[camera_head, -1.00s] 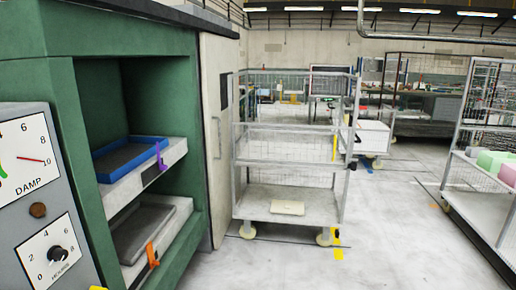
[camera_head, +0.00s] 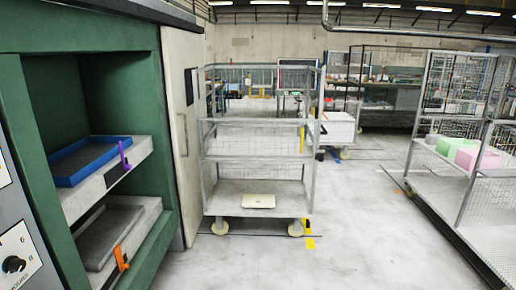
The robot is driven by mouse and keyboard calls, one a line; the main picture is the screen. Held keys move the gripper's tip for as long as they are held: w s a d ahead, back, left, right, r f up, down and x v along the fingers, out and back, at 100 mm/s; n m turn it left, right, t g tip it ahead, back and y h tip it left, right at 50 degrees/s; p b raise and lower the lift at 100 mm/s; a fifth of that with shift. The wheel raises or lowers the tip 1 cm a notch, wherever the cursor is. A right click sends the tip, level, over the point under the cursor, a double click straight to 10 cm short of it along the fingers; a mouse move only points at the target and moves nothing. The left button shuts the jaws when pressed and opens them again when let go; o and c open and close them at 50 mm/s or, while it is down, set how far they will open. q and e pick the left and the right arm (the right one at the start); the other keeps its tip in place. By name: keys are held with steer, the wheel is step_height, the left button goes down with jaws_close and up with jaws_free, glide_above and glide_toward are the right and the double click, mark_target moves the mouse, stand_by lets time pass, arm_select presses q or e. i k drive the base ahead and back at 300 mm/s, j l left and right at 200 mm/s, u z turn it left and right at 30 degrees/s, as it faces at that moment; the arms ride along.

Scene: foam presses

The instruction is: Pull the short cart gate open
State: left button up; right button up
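A grey wire-mesh cart (camera_head: 210,165) on casters stands in the middle of the camera_head view, just right of the green press. Mesh panels (camera_head: 255,137) and horizontal bars close in its upper part, and its low deck (camera_head: 230,198) holds a flat cream piece (camera_head: 258,201). A second, longer mesh cart (camera_head: 462,215) stands at the right, with green and pink blocks on its deck. I cannot tell which panel is the short gate, and no panel visibly stands swung open. Neither of my grippers is in view.
The green press (camera_head: 165,235) fills the left side, with a blue-rimmed tray (camera_head: 62,179) and a pale door (camera_head: 180,100) standing beside the cart. A white box cart (camera_head: 338,128) stands behind. The grey floor (camera_head: 350,225) between the two mesh carts is clear.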

mark_target(201, 120)
steer(key=i+l, duration=0.3)
steer(key=i+l+z, duration=0.1)
steer(key=i+l, duration=0.15)
steer(key=i, duration=0.25)
steer(key=i+l+z, duration=0.1)
steer(key=i+l, duration=0.15)
steer(key=i, duration=0.15)
